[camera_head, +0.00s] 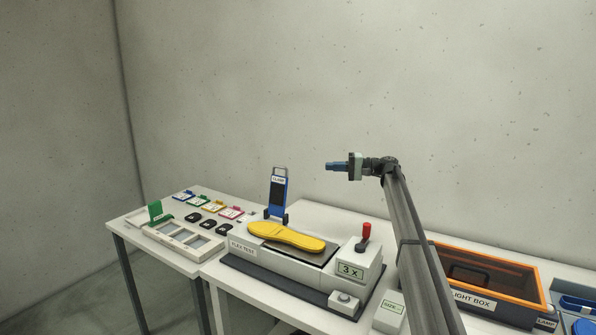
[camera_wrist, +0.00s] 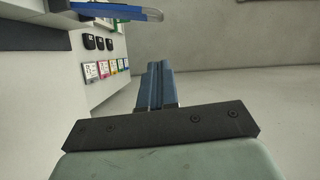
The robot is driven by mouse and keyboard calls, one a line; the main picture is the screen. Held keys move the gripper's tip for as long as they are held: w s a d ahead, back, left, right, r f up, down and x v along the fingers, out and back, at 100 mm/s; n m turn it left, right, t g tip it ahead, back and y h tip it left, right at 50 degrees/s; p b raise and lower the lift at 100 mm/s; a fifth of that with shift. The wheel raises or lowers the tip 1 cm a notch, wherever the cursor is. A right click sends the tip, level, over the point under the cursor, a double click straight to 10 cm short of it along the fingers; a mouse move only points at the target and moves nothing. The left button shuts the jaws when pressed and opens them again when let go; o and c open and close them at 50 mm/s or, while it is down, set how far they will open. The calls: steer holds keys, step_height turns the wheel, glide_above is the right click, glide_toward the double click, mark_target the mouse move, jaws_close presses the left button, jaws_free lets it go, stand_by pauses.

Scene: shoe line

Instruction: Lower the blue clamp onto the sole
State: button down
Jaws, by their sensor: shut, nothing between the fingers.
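The blue clamp (camera_head: 277,193) stands raised, nearly upright, at the back left of the flex test machine (camera_head: 243,252), with a dark face, a white label and a grey handle on top. The yellow sole (camera_head: 287,237) lies flat on the machine in front of it. My gripper (camera_head: 328,166) is in the air right of the clamp and a little above its top, pointing left and apart from it. Its blue fingers are shut with nothing between them, as the wrist view (camera_wrist: 155,83) also shows. A blue and grey part, probably the clamp, crosses the top of the wrist view (camera_wrist: 115,9).
A red-knobbed lever (camera_head: 365,234) stands on the machine's right end. An orange-rimmed light box (camera_head: 487,300) is further right. The left table holds a white tray (camera_head: 180,239), black pieces (camera_head: 208,224) and several coloured cards (camera_head: 213,206). The air between gripper and clamp is clear.

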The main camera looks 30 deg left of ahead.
glide_toward(284, 169)
steer(key=w+a, duration=0.3)
steer(key=shift+s+a+f, duration=0.15)
steer(key=shift+s+a, duration=0.2)
steer(key=shift+s, duration=0.3)
steer(key=shift+s+a+f, duration=0.1)
steer(key=shift+s+a, duration=0.25)
steer(key=shift+s, duration=0.35)
steer(key=shift+s+a+f, duration=0.15)
steer(key=shift+s+a, duration=0.2)
steer(key=shift+s, duration=0.3)
